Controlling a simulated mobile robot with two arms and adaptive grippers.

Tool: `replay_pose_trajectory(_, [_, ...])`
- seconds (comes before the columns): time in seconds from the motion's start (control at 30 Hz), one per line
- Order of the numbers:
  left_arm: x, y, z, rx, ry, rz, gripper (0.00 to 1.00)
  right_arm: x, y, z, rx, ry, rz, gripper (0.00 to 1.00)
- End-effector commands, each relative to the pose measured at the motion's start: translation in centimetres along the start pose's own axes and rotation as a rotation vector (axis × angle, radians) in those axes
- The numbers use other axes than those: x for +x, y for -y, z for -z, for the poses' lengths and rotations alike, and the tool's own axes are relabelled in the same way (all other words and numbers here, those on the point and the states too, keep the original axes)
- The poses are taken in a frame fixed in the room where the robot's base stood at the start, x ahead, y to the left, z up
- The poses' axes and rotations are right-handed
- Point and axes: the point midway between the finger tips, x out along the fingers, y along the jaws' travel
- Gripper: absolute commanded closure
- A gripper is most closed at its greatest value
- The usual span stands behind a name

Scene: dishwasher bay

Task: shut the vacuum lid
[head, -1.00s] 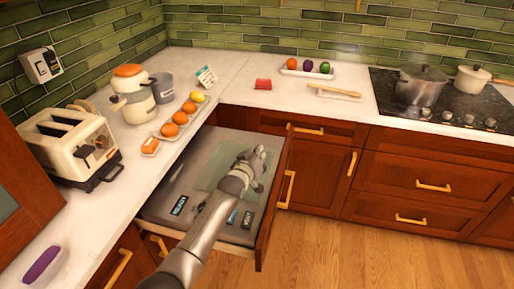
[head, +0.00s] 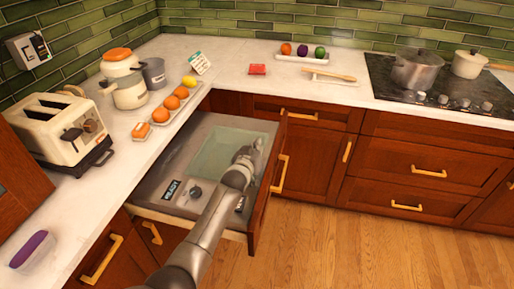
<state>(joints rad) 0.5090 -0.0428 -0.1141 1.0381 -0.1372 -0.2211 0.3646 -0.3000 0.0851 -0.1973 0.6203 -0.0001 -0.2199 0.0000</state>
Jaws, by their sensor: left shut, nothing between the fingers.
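The vacuum drawer is pulled out under the counter corner, with a grey vacuum unit (head: 170,172) inside. Its lid (head: 225,152) is a pale, greenish see-through panel toward the back of the unit. It looks nearly flat with the top, but I cannot tell whether it is fully down. My left gripper (head: 254,148) is shut and empty, over the lid's right side near the drawer front; I cannot tell if it touches. My left arm covers part of the unit's near right side. My right gripper is not in view.
The open drawer's wooden front (head: 267,192) stands to the right of my gripper. A tray of oranges and a lemon (head: 172,112) and a toaster (head: 65,130) sit on the counter beside the drawer. The floor (head: 350,240) to the right is clear.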

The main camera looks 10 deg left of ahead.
Motion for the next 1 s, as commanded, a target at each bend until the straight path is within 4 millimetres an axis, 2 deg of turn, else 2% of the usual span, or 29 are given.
replay_pose_trajectory(0.03, [-0.1, 0.1, -0.6, -0.001, 0.012, 0.003, 1.00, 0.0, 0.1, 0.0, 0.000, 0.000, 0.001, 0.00])
replay_pose_trajectory(0.17, [-0.2, 0.0, 0.2, -0.001, 0.012, 0.003, 1.00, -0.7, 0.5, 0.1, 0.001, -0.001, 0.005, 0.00])
replay_pose_trajectory(0.43, [-0.7, -0.6, 4.8, 0.000, 0.002, 0.002, 1.00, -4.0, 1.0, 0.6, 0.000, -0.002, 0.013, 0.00])
replay_pose_trajectory(0.47, [-1.1, -0.4, 3.8, 0.000, 0.005, 0.003, 1.00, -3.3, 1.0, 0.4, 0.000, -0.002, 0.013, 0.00])
replay_pose_trajectory(1.0, [-8.2, -0.9, 3.9, 0.001, -0.001, 0.001, 1.00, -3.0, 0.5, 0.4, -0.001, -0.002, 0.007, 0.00])
